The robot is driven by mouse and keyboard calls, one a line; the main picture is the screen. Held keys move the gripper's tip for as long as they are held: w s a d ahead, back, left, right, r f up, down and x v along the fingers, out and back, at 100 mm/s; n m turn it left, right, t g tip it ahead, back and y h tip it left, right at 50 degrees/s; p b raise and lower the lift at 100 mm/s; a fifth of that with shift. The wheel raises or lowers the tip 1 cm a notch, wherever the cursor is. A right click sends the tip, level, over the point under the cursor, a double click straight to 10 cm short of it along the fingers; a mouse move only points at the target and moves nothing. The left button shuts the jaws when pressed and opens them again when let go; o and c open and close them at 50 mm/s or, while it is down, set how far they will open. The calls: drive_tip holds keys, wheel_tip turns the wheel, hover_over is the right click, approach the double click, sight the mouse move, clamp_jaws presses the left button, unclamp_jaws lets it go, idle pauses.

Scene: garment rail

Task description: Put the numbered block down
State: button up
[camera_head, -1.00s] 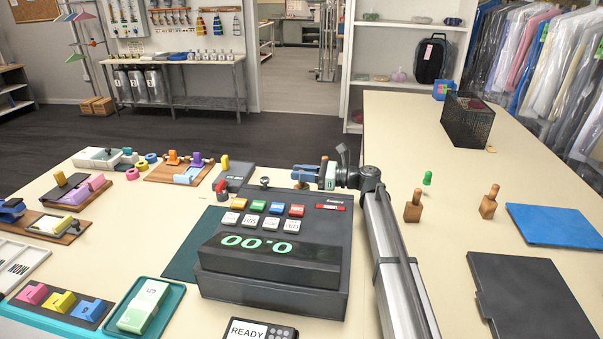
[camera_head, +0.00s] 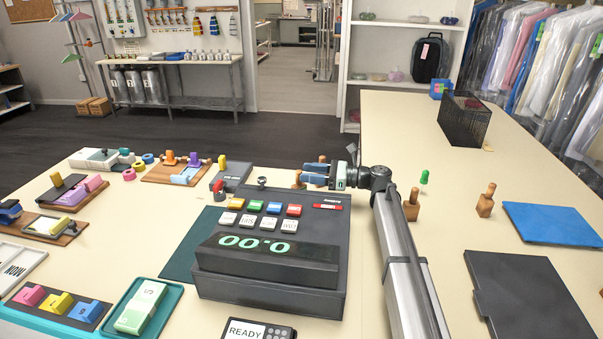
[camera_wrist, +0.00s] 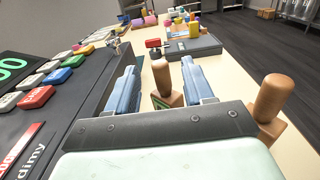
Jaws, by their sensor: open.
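A pale green block (camera_head: 140,307) with a dark numeral on top lies in the teal tray (camera_head: 121,333) at the front left. Beside it, pink, yellow and blue blocks (camera_head: 83,311) sit in a dark holder; marks show on some. My gripper (camera_head: 315,172) is behind the cash register, far from these blocks. In the wrist view its two blue fingers (camera_wrist: 160,90) are apart. A wooden-handled stamp (camera_wrist: 161,76) shows in the gap between them, its base partly hidden; I cannot tell whether a finger touches it. No numbered block is between the fingers.
The dark cash register (camera_head: 270,272) stands in front of my gripper. Another wooden-handled stamp (camera_wrist: 272,97) is close to the right of the fingers. A black mesh basket (camera_head: 463,119), blue pad (camera_head: 553,223) and dark board (camera_head: 525,300) lie on the right. The back right table is mostly clear.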

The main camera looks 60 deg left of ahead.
drive_tip(key=shift+v, duration=1.85)
drive_tip(key=shift+c, duration=0.2)
